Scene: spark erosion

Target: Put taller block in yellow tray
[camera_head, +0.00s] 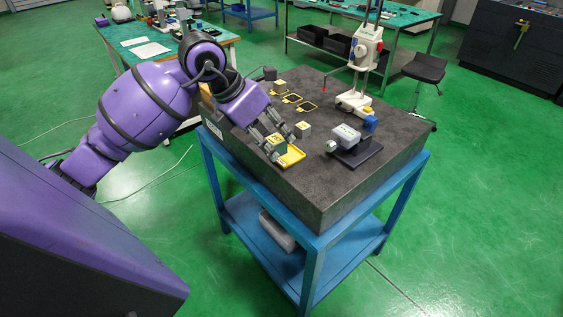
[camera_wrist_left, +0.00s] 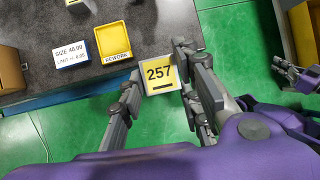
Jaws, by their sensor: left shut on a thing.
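My left gripper (camera_head: 276,139) is shut on a block (camera_head: 281,142) with a yellow face. In the left wrist view the held block (camera_wrist_left: 159,75) reads 257 and sits between the fingers of my left gripper (camera_wrist_left: 158,88). The yellow tray (camera_head: 293,156) lies on the dark stone slab, partly behind the held block. In the wrist view the yellow tray (camera_wrist_left: 115,41), marked REWORK, is left of the block, which is apart from it. Another pale block (camera_head: 303,129) stands behind the tray. My right gripper (camera_wrist_left: 297,76) shows small at the wrist view's right edge; its jaws are unclear.
A sign (camera_wrist_left: 70,52) reading SIZE 40.00 stands beside the tray. A further block (camera_head: 280,86) and yellow outlines (camera_head: 292,98) are farther back on the slab (camera_head: 325,185). A white stand (camera_head: 353,102) and a grey device on a dark base (camera_head: 358,153) occupy its right side.

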